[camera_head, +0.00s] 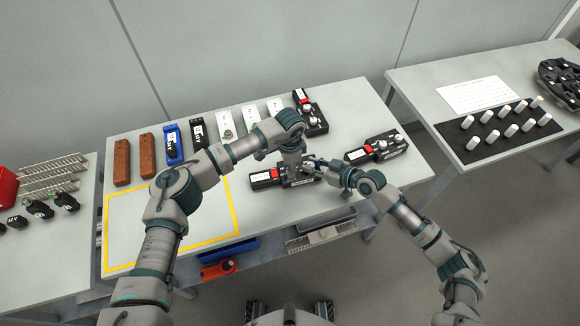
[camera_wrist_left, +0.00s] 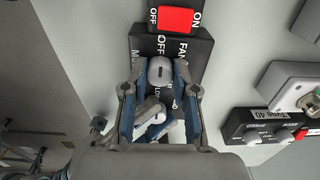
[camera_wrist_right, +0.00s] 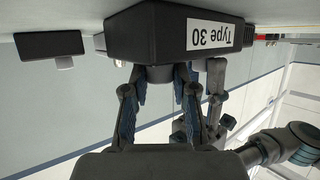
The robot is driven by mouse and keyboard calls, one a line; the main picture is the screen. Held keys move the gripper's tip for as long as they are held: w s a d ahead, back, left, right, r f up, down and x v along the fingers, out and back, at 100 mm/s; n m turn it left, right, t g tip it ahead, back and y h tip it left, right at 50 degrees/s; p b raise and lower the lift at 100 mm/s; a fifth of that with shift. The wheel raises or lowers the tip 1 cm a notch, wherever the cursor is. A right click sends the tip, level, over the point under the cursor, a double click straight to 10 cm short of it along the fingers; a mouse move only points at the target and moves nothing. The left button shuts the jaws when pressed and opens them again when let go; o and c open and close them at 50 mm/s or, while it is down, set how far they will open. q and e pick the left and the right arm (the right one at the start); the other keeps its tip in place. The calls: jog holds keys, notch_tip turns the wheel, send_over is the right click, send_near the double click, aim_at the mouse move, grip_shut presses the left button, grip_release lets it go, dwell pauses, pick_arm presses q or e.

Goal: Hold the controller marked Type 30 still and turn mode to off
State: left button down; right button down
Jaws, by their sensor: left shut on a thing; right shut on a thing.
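The Type 30 controller (camera_head: 264,178) is a black box on the table, with a red switch (camera_wrist_left: 175,20) and white knobs. Its label (camera_wrist_right: 214,36) appears upside down in the right wrist view. My left gripper (camera_head: 295,172) comes from above, its fingers on both sides of a white knob (camera_wrist_left: 160,70). A second pale shape lies between the fingers; the mode marking is partly covered, so I cannot tell which knob is held. My right gripper (camera_wrist_right: 160,82) is shut at the controller's right end in the head view. The exact part between its fingers is hard to make out.
A third (camera_head: 311,114) is behind. Brown, blue, black and white blocks line the table's back. The yellow-outlined area (camera_head: 236,212) at left is empty.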

jog(key=shift+s+f, duration=0.15)
jog(key=shift+f, duration=0.1)
pick_arm(q)
jog(key=c, duration=0.9)
grip_release()
notch_tip(320, 180, up, 12)
jog(key=shift+d+f, duration=0.1)
pick_arm(e)
jog(key=c, duration=0.8)
grip_release()
jog(key=shift+c, duration=0.2)
